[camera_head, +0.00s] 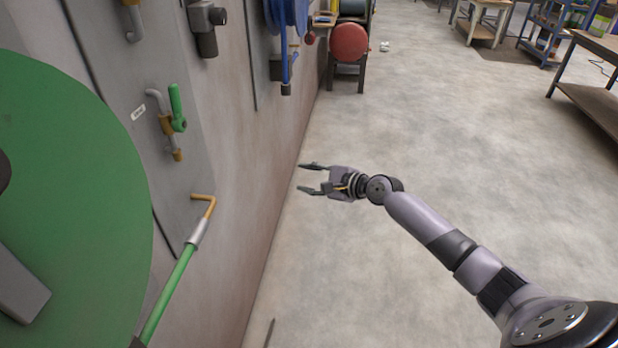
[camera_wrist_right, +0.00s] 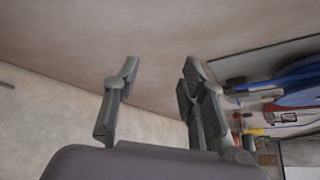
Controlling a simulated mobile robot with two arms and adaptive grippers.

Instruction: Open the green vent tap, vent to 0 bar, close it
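The green vent tap (camera_head: 176,108) has its green lever standing upright on a brass valve body at the wall panel, with a small white label (camera_head: 138,112) to its left. My right gripper (camera_head: 306,178) is open and empty, in front of the wall to the right of the tap and apart from it. In the right wrist view its two fingers (camera_wrist_right: 150,105) are spread with nothing between them. My left gripper is not in view. No pressure gauge that I can read shows in either view.
A large green disc (camera_head: 75,190) fills the left side. A blue hose reel (camera_head: 286,18) is on the wall farther along. The floor (camera_head: 430,130) around my right arm is clear.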

